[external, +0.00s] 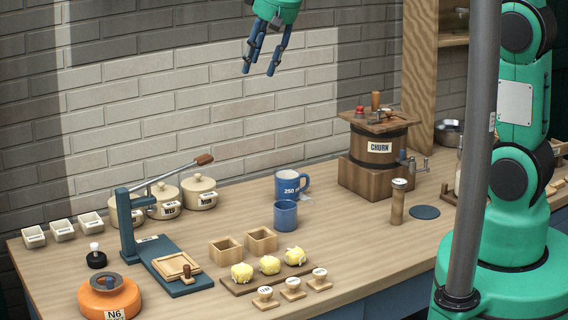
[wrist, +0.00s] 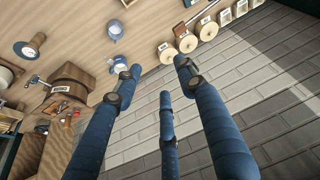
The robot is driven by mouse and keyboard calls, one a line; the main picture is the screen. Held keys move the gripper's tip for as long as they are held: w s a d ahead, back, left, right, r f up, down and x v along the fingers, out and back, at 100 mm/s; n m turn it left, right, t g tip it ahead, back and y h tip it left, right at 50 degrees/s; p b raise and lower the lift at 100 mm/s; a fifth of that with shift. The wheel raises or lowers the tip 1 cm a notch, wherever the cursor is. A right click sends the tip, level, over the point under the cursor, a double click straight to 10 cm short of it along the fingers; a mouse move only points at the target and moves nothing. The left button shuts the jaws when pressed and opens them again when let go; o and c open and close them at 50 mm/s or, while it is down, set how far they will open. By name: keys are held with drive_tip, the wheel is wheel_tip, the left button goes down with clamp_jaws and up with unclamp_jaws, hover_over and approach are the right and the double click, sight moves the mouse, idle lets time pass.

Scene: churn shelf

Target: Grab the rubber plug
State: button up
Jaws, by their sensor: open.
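A small red piece (external: 360,111) that looks like the rubber plug sits on the wooden lid of the churn (external: 378,148). In the wrist view the red piece (wrist: 76,114) shows small near the churn (wrist: 72,86), left of my fingers. Its shape and how it is seated are too small to tell. My gripper (external: 258,71) is high in front of the brick wall, up and to the left of the churn. It is open and empty; in the wrist view its blue fingers (wrist: 158,72) are spread apart with nothing between them.
A wooden handle (external: 376,100) stands upright on the lid near the red piece. A crank (external: 413,163) juts from the churn's right side. A wooden post (external: 419,75) rises behind it. Blue mugs (external: 286,215) stand left of the churn. The air around my gripper is clear.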

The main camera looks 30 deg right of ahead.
drive_tip(key=w+a+f+p, duration=0.1)
drive_tip(key=w+a+f, duration=0.2)
drive_tip(key=a, duration=0.3)
drive_tip(key=w+a+f+p, duration=0.1)
drive_tip(key=w+a+f, duration=0.1)
drive_tip(key=w+a, duration=0.25)
drive_tip(key=a+f+n+p, duration=0.1)
drive_tip(key=a+f+p, duration=0.1)
drive_tip(key=a+f, duration=0.9)
drive_tip(key=w+a+f+n+g+p, duration=0.1)
drive_tip(key=a+f+p, duration=0.1)
drive_tip(key=a+f, duration=0.9)
drive_tip(key=a, duration=0.6)
drive_tip(key=shift+w+a+f+n+p, duration=0.15)
drive_tip(key=shift+w+f+n+p, duration=0.1)
drive_tip(key=shift+f+n+p, duration=0.15)
drive_tip(key=shift+f, duration=0.15)
hover_over(88, 246)
drive_tip(key=s, duration=0.2)
drive_tip(key=shift+d+f+p, duration=0.15)
drive_tip(key=shift+f+p, duration=0.05)
drive_tip(key=shift+f, duration=1.8)
drive_tip(key=shift+d+f+p, duration=0.15)
drive_tip(key=shift+f+p, duration=0.05)
drive_tip(key=shift+f, duration=1.75)
drive_tip(key=shift+f, duration=0.1)
drive_tip(key=shift+p+x, duration=0.5)
drive_tip(key=shift+x, duration=1.95)
